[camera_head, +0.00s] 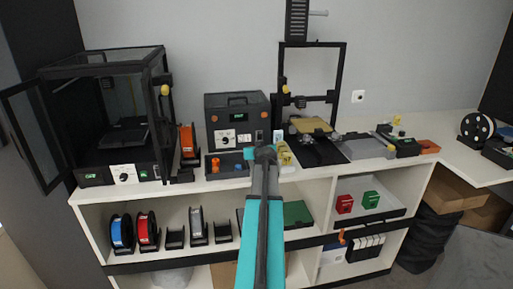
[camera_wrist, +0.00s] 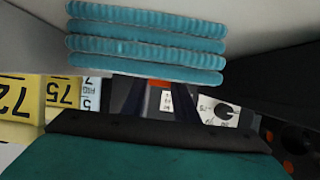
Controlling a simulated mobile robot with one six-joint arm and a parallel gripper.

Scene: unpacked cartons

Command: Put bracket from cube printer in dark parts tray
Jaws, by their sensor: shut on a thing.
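My gripper (camera_head: 262,155) is over the front of the countertop, just right of the dark parts tray (camera_head: 229,174). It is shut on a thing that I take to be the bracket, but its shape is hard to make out. A small teal piece shows at the jaws' left side. In the wrist view, teal ribs and a dark-edged teal part fill the top and bottom. The tray holds orange and blue parts. The cube printer (camera_head: 112,123) stands at the left with its door (camera_head: 36,138) swung open; I see no bracket inside.
A dark control box (camera_head: 238,117) stands behind the tray, and an orange spool (camera_head: 188,142) to its left. Yellow numbered blocks (camera_head: 284,153) lie right of my gripper. An open-frame printer (camera_head: 312,128) stands beyond.

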